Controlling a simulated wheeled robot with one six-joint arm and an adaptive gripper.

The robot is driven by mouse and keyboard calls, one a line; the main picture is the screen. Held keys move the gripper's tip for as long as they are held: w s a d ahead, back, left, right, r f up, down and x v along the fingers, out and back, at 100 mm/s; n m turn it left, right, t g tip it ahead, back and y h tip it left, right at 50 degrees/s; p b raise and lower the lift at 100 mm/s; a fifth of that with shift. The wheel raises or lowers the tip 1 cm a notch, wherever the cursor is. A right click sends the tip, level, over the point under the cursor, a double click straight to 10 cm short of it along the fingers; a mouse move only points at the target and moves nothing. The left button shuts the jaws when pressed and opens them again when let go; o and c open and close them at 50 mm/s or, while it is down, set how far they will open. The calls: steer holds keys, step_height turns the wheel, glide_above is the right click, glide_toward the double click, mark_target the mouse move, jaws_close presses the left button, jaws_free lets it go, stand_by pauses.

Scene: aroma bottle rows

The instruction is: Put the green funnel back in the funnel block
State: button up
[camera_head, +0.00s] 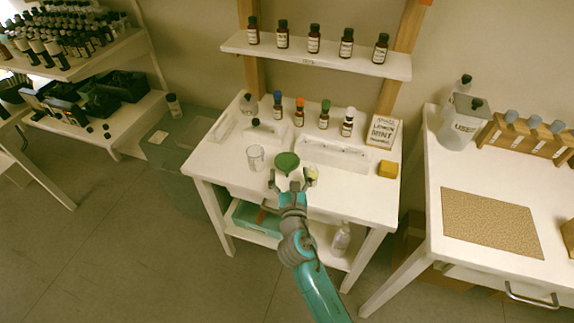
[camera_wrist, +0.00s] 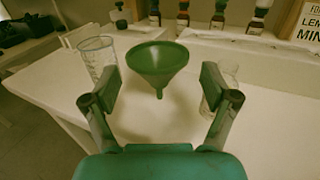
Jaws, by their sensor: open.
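The green funnel (camera_head: 287,162) is upright on the white work table, wide mouth up. In the wrist view the funnel (camera_wrist: 157,60) is straight ahead, its narrow stem pointing down between my fingers. I cannot make out what holds it up. My gripper (camera_head: 291,181) is open and empty, at the near side of the funnel. In the wrist view my gripper (camera_wrist: 158,90) has one finger to each side of the stem, with visible gaps. I cannot clearly identify the funnel block in either view.
A clear glass beaker (camera_head: 255,158) stands just left of the funnel. A clear glass vessel (camera_wrist: 228,82) is close by my right finger. Behind are small capped bottles (camera_head: 299,112), a white tray (camera_head: 335,160) and a lettered sign (camera_head: 382,131). A yellow block (camera_head: 388,169) is at right.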

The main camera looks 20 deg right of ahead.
mark_target(286, 154)
steer(key=shift+x, duration=3.05)
steer(key=shift+a, duration=0.2)
steer(key=c, duration=0.8)
steer(key=shift+r, duration=0.1)
